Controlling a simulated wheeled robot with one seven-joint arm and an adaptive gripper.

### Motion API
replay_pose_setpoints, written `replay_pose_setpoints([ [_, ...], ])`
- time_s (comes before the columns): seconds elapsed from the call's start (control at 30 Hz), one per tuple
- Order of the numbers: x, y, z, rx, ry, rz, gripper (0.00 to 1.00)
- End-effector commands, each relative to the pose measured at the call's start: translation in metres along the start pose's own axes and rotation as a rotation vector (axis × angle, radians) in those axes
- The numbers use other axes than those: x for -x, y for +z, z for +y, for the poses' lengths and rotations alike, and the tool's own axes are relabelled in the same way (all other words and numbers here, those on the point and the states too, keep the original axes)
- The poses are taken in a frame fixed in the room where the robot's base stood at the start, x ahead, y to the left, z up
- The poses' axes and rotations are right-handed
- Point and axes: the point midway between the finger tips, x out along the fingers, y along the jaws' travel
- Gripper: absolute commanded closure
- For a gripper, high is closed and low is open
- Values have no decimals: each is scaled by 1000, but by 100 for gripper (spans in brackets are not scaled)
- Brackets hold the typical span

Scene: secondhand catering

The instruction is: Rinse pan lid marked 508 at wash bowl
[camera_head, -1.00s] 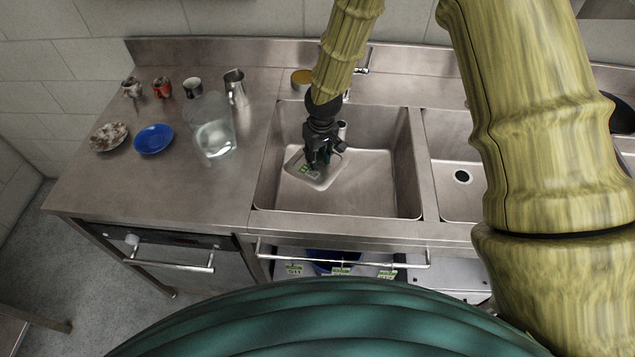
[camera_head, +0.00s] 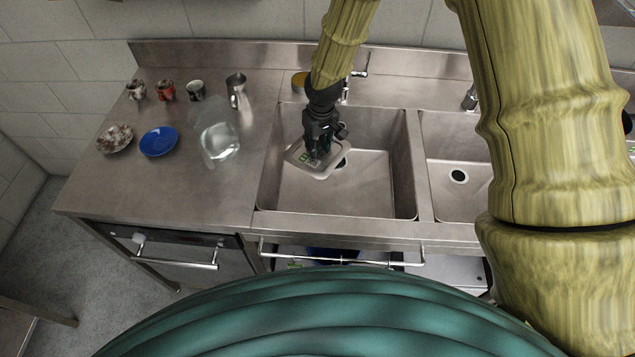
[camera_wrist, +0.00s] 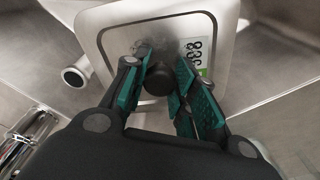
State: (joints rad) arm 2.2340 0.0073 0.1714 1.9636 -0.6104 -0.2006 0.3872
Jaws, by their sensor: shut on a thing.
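My gripper (camera_head: 319,150) is over the left sink basin (camera_head: 300,195), shut on the black knob of a square metal pan lid (camera_head: 335,168). In the wrist view the lid (camera_wrist: 226,20) lies below the fingers (camera_wrist: 165,75), which close around its knob (camera_wrist: 157,78). A white and green number label (camera_wrist: 196,52) is on the lid; its digits are partly covered and hard to read. The lid looks raised above the basin floor, though its exact height is unclear. Part of the lid is hidden by my gripper.
A tap (camera_head: 357,74) stands behind the basin. A second basin (camera_head: 455,195) is to the right. On the left counter are a clear container (camera_head: 216,135), a blue plate (camera_head: 158,141), a dirty plate (camera_head: 115,138), several cups and a metal jug (camera_head: 237,90).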

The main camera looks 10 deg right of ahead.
Motion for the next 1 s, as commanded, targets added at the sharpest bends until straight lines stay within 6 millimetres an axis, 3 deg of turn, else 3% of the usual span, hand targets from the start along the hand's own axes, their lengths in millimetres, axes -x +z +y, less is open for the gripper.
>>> replay_pose_setpoints([
  [0.6, 38, -4, 0, 0, 0, 0, 100],
  [1.0, 41, -5, 0, 0, 0, 0, 100],
])
